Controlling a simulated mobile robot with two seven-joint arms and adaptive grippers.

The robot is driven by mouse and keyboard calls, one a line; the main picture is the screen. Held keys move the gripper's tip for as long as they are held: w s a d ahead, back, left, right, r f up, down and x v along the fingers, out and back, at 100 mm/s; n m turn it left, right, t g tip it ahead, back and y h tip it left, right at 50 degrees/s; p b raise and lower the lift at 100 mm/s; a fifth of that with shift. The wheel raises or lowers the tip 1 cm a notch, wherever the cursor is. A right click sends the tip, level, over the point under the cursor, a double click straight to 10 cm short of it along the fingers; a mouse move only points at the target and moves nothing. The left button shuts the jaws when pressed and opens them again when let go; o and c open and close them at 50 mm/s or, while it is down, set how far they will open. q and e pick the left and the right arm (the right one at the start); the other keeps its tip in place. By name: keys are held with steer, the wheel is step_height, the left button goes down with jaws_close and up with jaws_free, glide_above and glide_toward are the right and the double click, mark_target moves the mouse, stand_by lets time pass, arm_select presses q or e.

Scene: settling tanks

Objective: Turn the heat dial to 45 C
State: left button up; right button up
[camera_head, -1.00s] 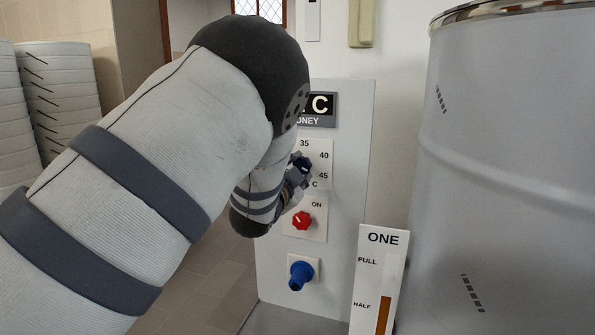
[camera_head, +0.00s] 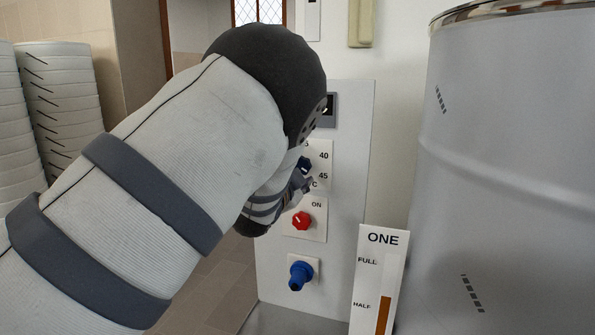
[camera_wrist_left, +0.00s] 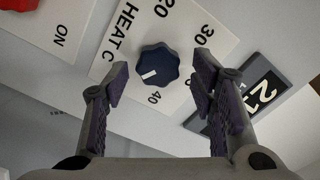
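The heat dial (camera_wrist_left: 157,65) is a dark blue lobed knob with a white pointer mark on a white "HEAT C" plate (camera_wrist_left: 118,48). In the left wrist view its mark points down-left, to the left of the printed 40; 45 is hidden there. The dial is partly visible in the head view (camera_head: 304,164), beside the 40 and 45 marks. My left gripper (camera_wrist_left: 160,72) is open, one finger on each side of the dial, with visible gaps. In the head view the left gripper (camera_head: 301,182) is partly hidden by its arm. My right gripper is not in view.
Below the dial are a red ON knob (camera_head: 302,220) and a blue knob (camera_head: 300,274). A dark display (camera_wrist_left: 262,93) is above, partly covered by my arm in the head view. A "ONE" level gauge (camera_head: 381,265) and large grey tank (camera_head: 510,160) stand right.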

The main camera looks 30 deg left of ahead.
arm_select(q)
steer(key=shift+s+f, duration=0.1)
steer(key=v, duration=1.2)
steer(key=s+d+f+n+g+h, duration=0.15)
steer(key=s+f+g, duration=0.3)
steer(key=f, duration=0.75)
steer(key=s+d+f+n+g+y, duration=0.1)
steer(key=s+f+n+g, duration=0.3)
steer(key=f, duration=0.9)
steer(key=s+d+f+n+g+h, duration=0.1)
steer(key=s+d+f+g, duration=0.2)
steer(key=s, duration=0.6)
steer(key=s+d+f+n+g+h, duration=0.1)
steer(key=s+d+f+g, duration=0.2)
steer(key=s+f, duration=0.4)
steer(key=s+d+f+n+g+h, duration=0.1)
steer(key=s+d+f+g, duration=0.2)
steer(key=s, duration=1)
step_height(320, 180, down, 2)
steer(key=shift+s+f+g, duration=0.15)
steer(key=shift+s+g, duration=0.05)
steer(key=shift+g, duration=0.55)
